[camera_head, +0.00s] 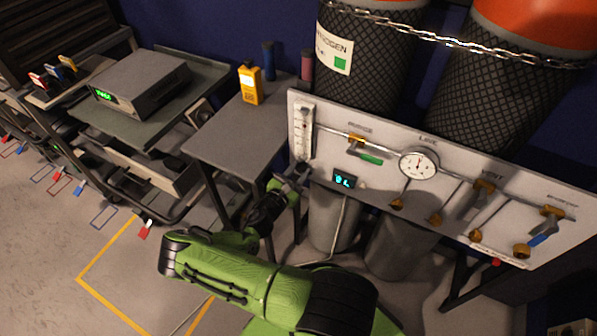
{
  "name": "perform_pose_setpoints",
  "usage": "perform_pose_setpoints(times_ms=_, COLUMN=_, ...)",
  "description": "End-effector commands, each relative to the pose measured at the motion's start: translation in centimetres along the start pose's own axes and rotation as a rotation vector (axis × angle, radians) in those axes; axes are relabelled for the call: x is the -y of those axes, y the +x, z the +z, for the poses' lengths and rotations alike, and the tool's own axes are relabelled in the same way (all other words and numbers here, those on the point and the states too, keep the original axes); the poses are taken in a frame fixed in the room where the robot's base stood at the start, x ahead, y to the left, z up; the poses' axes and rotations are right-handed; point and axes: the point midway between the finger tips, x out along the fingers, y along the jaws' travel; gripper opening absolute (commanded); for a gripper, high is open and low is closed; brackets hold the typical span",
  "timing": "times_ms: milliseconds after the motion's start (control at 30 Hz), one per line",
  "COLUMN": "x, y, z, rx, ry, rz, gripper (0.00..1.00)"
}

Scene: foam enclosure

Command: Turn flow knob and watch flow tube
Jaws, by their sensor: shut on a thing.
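The flow tube (304,128) is a narrow upright gauge with a pale scale, at the left end of the white panel (395,182). Its float reading is too small to tell. My gripper (299,171) is at the foot of the flow tube, at the panel's lower left corner. It is shut on the flow knob there, which the fingers mostly hide. My green arm reaches up to it from the bottom of the picture.
The panel also carries a round dial gauge (419,165), a small lit display (344,180), and several brass valves. Chained cylinders (372,62) stand behind. A grey table (232,139) with a yellow meter (250,84) stands left of the panel.

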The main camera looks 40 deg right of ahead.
Motion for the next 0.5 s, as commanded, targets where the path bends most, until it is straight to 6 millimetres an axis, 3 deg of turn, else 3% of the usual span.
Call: perform_pose_setpoints(times_ms=500, x=0.15, y=-0.06, z=-0.29, rx=0.005, ry=-0.174, rz=-0.004, gripper=0.05)
